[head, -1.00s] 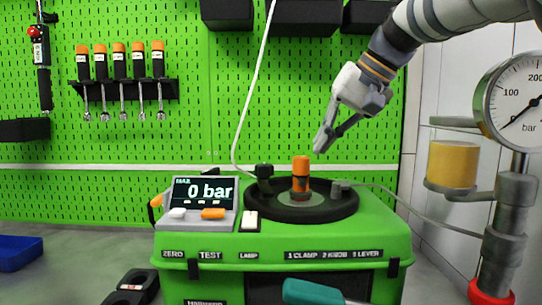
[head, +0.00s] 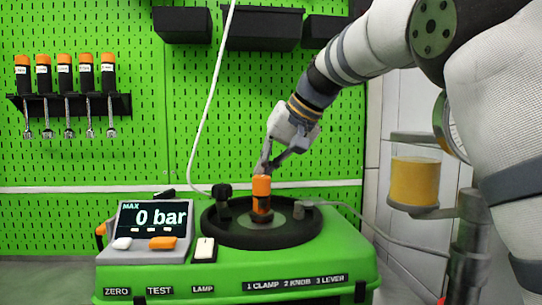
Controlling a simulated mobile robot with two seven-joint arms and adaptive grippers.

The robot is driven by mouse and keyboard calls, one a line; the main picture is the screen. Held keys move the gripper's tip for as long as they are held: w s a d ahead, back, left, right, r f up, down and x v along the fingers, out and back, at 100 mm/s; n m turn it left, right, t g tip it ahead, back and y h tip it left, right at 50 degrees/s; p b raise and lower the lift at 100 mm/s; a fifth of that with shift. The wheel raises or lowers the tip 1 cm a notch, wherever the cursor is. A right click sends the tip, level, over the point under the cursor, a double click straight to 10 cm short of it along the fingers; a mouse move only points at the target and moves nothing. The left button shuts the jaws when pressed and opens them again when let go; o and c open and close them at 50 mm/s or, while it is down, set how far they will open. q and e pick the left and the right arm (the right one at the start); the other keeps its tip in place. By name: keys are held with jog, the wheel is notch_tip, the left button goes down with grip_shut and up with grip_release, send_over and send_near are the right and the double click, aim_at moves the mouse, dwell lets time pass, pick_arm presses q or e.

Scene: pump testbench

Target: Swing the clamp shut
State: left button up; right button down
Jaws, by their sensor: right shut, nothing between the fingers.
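The green testbench (head: 335,250) carries a round black ring (head: 285,236). An upright post with an orange top and a dark band (head: 261,190) stands in the ring's middle; it looks like the clamp's handle, though I cannot be sure. A black knob (head: 222,194) stands on the ring's left side, and a short grey stub (head: 299,210) is on its right. My right gripper (head: 266,170) is shut and empty, with its tips at the top of the orange handle; I cannot tell whether they touch. My left gripper is not in view.
A display (head: 152,220) reading 0 bar, with white and orange buttons, sits left of the ring. A lamp switch (head: 204,251) is beside it. A cup of amber fluid (head: 414,182) stands at the right. A thin white hose (head: 212,95) hangs behind.

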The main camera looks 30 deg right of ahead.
jog(key=x, duration=0.3)
jog(key=shift+w+a+f, duration=0.1)
jog(key=shift+w+a, duration=0.1)
jog(key=shift+a, duration=0.05)
jog(key=shift+w+a, duration=0.3)
jog(key=shift+a, duration=0.25)
jog(key=shift+w+a, duration=0.3)
jog(key=shift+a, duration=0.25)
jog(key=shift+w+a, duration=0.2)
jog(key=shift+a, duration=0.15)
